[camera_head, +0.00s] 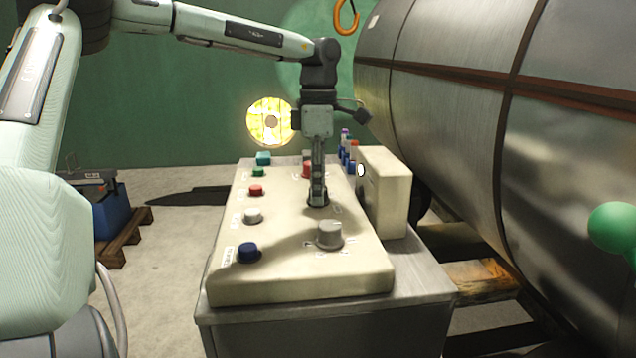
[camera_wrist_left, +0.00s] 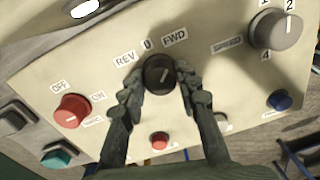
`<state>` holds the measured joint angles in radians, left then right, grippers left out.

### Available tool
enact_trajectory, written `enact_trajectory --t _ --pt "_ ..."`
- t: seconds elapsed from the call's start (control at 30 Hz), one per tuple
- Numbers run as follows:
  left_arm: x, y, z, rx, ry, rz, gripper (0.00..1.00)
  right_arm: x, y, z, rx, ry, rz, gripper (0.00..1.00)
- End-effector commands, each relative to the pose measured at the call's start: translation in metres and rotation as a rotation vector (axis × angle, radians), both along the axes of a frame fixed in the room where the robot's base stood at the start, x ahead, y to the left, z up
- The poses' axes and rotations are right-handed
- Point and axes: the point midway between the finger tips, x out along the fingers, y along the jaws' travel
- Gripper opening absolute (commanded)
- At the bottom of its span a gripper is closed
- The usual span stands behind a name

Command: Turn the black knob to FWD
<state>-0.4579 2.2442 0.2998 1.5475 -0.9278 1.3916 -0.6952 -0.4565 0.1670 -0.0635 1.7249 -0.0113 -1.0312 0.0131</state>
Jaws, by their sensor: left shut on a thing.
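The black knob (camera_wrist_left: 158,75) sits on the cream control panel (camera_wrist_left: 195,95) below the labels REV, 0 and FWD (camera_wrist_left: 175,35) in the left wrist view. A short pale mark on its top leans to the upper right, roughly toward FWD. The fingers of my left gripper (camera_wrist_left: 158,90) are shut on the knob, one on each side. In the head view my left gripper (camera_head: 318,190) points straight down at the panel and hides most of the knob.
A grey SPEED knob (camera_head: 329,234) stands nearer on the panel, and a red OFF/ON knob (camera_wrist_left: 72,111) is beside the black knob. Several coloured buttons line the panel's left side. A cream box (camera_head: 385,190) and a large metal coil (camera_head: 450,110) are close on the right.

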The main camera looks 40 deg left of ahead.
Motion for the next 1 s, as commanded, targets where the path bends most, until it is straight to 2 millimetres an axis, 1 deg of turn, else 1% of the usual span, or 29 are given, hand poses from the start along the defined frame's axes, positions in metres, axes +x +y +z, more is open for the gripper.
enact_trajectory --t 0.3,0.57,0.6,0.7,0.73,0.77,1.0 --pt "0.0009 -0.0001 0.0009 0.000 -0.004 -0.036 0.03 -0.0035 -0.0013 -0.0058 -0.004 0.007 0.003 0.40" --pt "0.0009 -0.0001 0.0010 0.000 -0.004 -0.036 0.03 -0.0036 -0.0013 -0.0060 -0.004 0.007 0.003 0.40" --pt "0.0009 -0.0001 0.0010 0.000 -0.004 -0.036 0.35 -0.0036 -0.0013 -0.0059 -0.004 0.007 0.003 0.40" --pt "0.0009 -0.0002 0.0009 0.000 -0.004 -0.035 0.47 -0.0035 -0.0013 -0.0058 -0.004 0.006 0.004 0.40" --pt "0.0008 -0.0001 0.0008 0.000 -0.004 -0.035 0.51 -0.0034 -0.0012 -0.0058 -0.004 0.006 0.004 0.40" --pt "0.0007 -0.0002 0.0007 0.000 -0.002 -0.035 0.53 -0.0033 -0.0011 -0.0057 -0.004 0.006 0.004 0.40" --pt "0.0004 -0.0001 0.0005 0.000 -0.002 -0.034 0.53 -0.0004 -0.0011 -0.0034 -0.005 -0.001 0.008 0.40"
